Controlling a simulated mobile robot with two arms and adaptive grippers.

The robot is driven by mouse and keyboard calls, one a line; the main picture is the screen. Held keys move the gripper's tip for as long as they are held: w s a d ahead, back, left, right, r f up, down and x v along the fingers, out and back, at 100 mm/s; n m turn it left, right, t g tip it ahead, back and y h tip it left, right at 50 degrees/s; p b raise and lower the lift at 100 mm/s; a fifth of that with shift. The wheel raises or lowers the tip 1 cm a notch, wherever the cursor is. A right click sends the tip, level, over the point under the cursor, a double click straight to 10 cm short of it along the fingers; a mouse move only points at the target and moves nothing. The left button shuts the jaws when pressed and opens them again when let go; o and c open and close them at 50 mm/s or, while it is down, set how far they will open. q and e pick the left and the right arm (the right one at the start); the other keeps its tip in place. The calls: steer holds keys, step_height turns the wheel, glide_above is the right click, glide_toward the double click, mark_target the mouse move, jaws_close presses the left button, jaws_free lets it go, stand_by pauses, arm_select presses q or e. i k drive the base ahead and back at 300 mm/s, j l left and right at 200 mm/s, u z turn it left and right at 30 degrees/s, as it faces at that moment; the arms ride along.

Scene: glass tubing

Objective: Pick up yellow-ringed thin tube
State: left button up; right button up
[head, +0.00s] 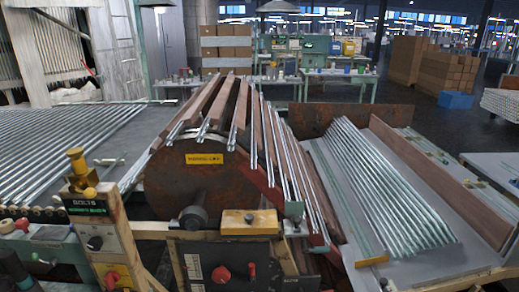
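Many thin glass tubes show in the head view. A row of tubes (385,185) lies slanted side by side on the right-hand tray (445,262). More tubes (283,165) lie between brown wooden strips over the rusty drum in the middle. Another bed of tubes (60,145) lies at the left. I cannot make out a yellow ring on any single tube at this size. A small yellow piece (372,261) sits at the lower end of the tubes on the right tray. Neither of my grippers is in view.
The rusty drum (165,185) bears a yellow label. Control panels with knobs (105,235) and a yellow block (250,222) stand in front. A wooden rail (440,190) bounds the tray on the right. Cardboard boxes (435,65) and a workbench (340,75) stand behind.

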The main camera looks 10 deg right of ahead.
mark_target(515, 218)
steer(key=l, duration=0.7)
steer(key=i+l, duration=0.15)
steer(key=l, duration=1.25)
steer(key=i+l, duration=0.15)
steer(key=l, duration=0.55)
steer(key=l+z, duration=0.1)
steer(key=l, duration=0.6)
steer(key=i+l, duration=0.1)
steer(key=l, duration=0.3)
steer(key=i+l, duration=0.15)
steer(key=l, duration=0.25)
steer(key=i+l, duration=0.1)
steer(key=l, duration=0.3)
steer(key=i+l, duration=0.1)
steer(key=l, duration=0.3)
steer(key=i+l, duration=0.1)
steer(key=l, duration=0.25)
steer(key=i+l, duration=0.15)
steer(key=l, duration=0.25)
steer(key=z, duration=0.05)
